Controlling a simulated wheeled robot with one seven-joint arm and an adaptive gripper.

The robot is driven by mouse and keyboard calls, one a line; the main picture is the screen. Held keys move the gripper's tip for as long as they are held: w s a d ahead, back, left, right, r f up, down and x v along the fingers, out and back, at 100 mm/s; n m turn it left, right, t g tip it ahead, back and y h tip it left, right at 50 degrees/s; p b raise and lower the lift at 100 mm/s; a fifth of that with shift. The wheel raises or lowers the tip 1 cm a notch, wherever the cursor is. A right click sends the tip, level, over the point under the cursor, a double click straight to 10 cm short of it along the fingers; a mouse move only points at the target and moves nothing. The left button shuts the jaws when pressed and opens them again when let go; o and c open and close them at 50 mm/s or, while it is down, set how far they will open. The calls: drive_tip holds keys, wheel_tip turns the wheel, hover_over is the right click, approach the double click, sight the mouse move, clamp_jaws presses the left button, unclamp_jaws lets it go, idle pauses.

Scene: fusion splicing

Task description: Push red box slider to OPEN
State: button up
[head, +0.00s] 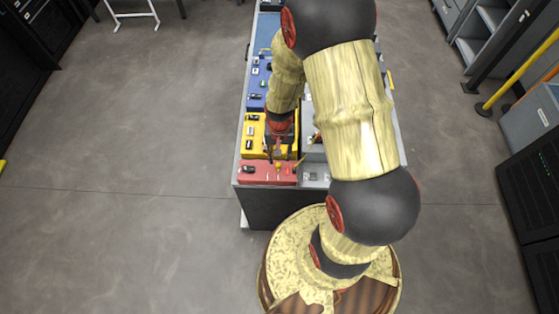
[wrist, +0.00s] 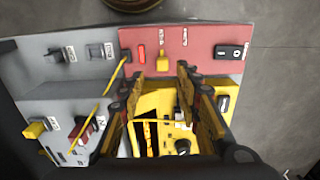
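The red box (head: 262,178) is at the front end of the bench; the wrist view shows its red top (wrist: 200,68). On it are a small yellow knob (wrist: 162,64), in line with a narrow mark and small lettering, a red bar (wrist: 141,53), and a black switch (wrist: 228,52). The yellow knob looks like the slider; its lettering is too small to read. My gripper (head: 278,160) points down near the red box's inner edge. In the wrist view, the fingers of my gripper (wrist: 161,75) are apart and empty, one on each side of the knob in the picture. I cannot tell whether they touch anything.
A yellow box (head: 251,142) and a blue box (head: 256,88) stand behind the red one. A grey box (wrist: 82,62) with switches sits beside it, and a thin yellow cable (wrist: 115,75) runs near the fingers. Open floor (head: 130,150) lies left of the bench.

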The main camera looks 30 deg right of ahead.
wheel_tip(320, 180, up, 6)
drive_tip(key=shift+f, duration=0.1)
idle(0.4)
wheel_tip(320, 180, up, 11)
drive_tip(key=n+b, duration=0.4)
hover_over(280, 165)
drive_tip(key=s+a, duration=0.4)
drive_tip(key=s, duration=0.3)
drive_tip(key=s+a+r+n+t+b, duration=0.3)
drive_tip(key=a+r+t+b, duration=0.2)
drive_tip(key=r, duration=0.5)
drive_tip(key=shift+s+a+r+t+b, duration=0.2)
drive_tip(key=shift+a+r+t+b, duration=0.1)
drive_tip(key=shift+a+b, duration=0.35)
drive_tip(key=shift+d, duration=0.1)
idle(0.4)
